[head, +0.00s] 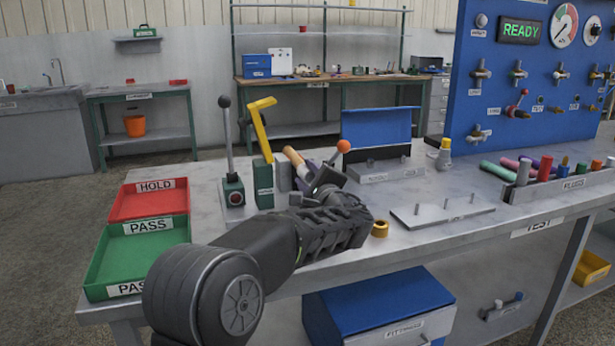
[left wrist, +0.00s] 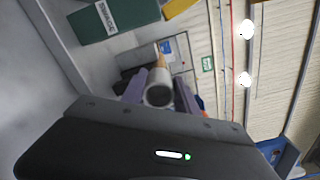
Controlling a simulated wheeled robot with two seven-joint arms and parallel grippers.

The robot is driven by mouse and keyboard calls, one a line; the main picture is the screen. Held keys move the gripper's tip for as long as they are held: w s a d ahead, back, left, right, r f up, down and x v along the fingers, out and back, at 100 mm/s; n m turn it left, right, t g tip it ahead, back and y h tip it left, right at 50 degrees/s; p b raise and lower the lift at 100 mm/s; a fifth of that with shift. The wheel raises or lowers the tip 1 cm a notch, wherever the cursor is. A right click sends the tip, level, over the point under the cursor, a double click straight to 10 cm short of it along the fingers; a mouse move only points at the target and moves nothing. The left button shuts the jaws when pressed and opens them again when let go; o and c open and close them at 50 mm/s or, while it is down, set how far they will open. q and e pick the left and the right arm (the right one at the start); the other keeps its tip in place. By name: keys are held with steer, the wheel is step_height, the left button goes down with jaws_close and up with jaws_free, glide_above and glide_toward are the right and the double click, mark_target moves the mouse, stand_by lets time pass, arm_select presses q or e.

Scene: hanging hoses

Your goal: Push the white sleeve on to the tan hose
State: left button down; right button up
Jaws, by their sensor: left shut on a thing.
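The tan hose (head: 293,155) is a short tan piece in the middle of the head view, tilted, just beyond my left gripper (head: 316,170). In the left wrist view the tan hose (left wrist: 161,59) points away behind the white sleeve (left wrist: 159,88). The sleeve is a short pale cylinder with a dark open end facing the camera. It sits between the purple fingers of my left gripper, which are shut on it. The sleeve and hose look roughly in line. Whether the sleeve is around the hose or only near it, I cannot tell. My right gripper is not in view.
A green block (head: 263,184) with a yellow lever (head: 260,120) and a black-knobbed lever box (head: 233,190) stand left of the gripper. An orange-knobbed lever (head: 343,147) is close on the right. A brass ring (head: 380,229) lies nearby. Red (head: 149,213) and green (head: 97,270) trays are left.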

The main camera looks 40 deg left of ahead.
arm_select(q)
steer(key=shift+b+x, duration=0.6)
steer(key=shift+x, duration=0.55)
stand_by(1.9)
steer(key=shift+a+r, duration=0.1)
steer(key=shift+a, duration=0.1)
stand_by(0.3)
steer(key=c, duration=0.9)
jaws_free()
steer(key=shift+w, duration=0.1)
steer(key=shift+o, duration=0.2)
steer(key=v, duration=0.7)
steer(key=shift+d, duration=0.35)
